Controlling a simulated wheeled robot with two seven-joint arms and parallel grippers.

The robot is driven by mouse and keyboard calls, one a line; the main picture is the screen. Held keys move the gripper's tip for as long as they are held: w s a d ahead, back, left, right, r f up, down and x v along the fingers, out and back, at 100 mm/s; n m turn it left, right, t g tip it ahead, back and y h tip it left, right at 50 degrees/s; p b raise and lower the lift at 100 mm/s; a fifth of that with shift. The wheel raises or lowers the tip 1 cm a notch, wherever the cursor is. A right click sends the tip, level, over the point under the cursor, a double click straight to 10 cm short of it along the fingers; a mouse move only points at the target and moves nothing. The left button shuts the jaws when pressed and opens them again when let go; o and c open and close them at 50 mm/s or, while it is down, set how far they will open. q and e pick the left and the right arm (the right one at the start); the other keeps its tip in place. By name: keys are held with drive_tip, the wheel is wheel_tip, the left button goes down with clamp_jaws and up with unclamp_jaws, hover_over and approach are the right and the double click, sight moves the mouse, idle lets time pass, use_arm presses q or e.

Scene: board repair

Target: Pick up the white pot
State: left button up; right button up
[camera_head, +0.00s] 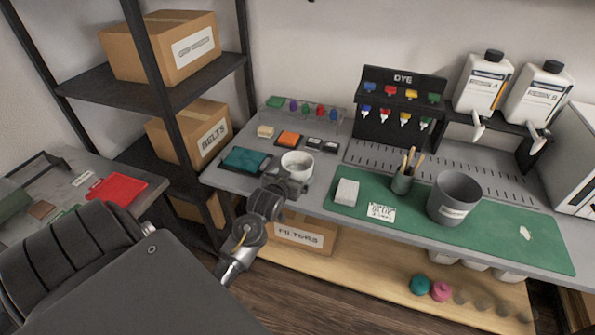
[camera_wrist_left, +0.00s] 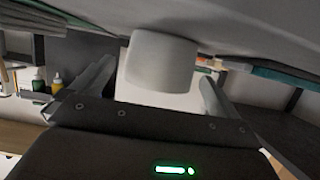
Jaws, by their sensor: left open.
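The white pot (camera_head: 297,162) stands upright on the grey bench, right of a teal tray. My left gripper (camera_head: 289,179) is at its near side, low by the bench front edge, and covers its lower front. In the left wrist view, which looks upside down, the pot (camera_wrist_left: 160,62) sits between the two spread fingers of the left gripper (camera_wrist_left: 157,78). The fingers are open with a gap on each side of it; whether either touches cannot be told. My right gripper is not in view.
The teal tray (camera_head: 245,160) lies close left of the pot. An orange block (camera_head: 288,139) and small dark boxes (camera_head: 322,144) lie behind it. On the green mat (camera_head: 480,238) are a white block (camera_head: 347,192), a brush cup (camera_head: 402,182) and a grey bucket (camera_head: 454,198). A black shelf post stands at left.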

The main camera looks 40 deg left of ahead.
sight(297, 168)
use_arm(q)
drive_tip(key=x, duration=0.4)
drive_tip(key=shift+w+a+f, duration=0.25)
drive_tip(key=shift+f, duration=0.1)
drive_tip(key=shift+w+f, duration=0.1)
drive_tip(key=shift+w, duration=0.1)
drive_tip(key=shift+c, duration=0.4)
drive_tip(key=shift+a, duration=0.1)
drive_tip(key=c, duration=0.8)
